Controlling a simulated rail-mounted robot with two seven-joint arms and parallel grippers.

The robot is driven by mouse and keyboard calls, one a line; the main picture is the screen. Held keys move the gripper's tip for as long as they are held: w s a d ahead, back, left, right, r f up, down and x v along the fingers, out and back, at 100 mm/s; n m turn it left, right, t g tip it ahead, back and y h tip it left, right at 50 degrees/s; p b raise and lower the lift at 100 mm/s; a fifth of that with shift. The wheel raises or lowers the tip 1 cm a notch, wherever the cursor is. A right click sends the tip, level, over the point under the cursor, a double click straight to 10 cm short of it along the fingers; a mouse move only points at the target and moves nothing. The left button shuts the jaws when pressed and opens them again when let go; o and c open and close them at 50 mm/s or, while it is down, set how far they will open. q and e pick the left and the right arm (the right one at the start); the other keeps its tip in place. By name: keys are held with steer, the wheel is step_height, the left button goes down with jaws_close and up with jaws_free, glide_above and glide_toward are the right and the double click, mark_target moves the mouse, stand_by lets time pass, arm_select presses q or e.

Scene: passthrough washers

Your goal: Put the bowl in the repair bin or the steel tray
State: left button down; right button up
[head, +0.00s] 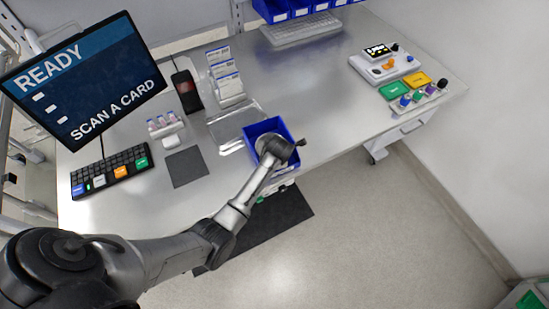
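A blue bin (254,129) stands at the front edge of the steel bench. A clear or steel shallow tray (226,126) lies just left of it. A pale rounded thing (262,143), perhaps the bowl, shows inside the bin's outline, partly hidden by my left gripper (284,149). That gripper is over the front right part of the bin. Its fingers are too small and dark to tell whether they are open or hold the pale thing. My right gripper is not in view.
A screen (84,75) and a keyboard (112,171) stand at the left. A card rack (225,76) and a red-and-black device (186,91) stand behind the tray. A control box (387,63) and coloured buttons sit at the right. The bench middle (320,80) is clear.

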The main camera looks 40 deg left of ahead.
arm_select(q)
steer(key=c, duration=1.2)
jaws_free()
steer(key=shift+f, duration=0.1)
steer(key=shift+r, duration=0.25)
steer(key=v, duration=1.1)
steer(key=shift+d+r+p, duration=0.2)
steer(key=shift+r+p, duration=0.1)
steer(key=shift+p, duration=0.05)
steer(key=s+d+f+m+h, duration=0.1)
steer(key=s+d+m, duration=0.3)
steer(key=s+m, duration=1.1)
steer(key=s+d+m+t+h, duration=0.1)
steer(key=s+d+m, duration=0.4)
steer(key=s+m, duration=1)
steer(key=shift+f+m+h, duration=0.4)
steer(key=shift+m+h, duration=0.4)
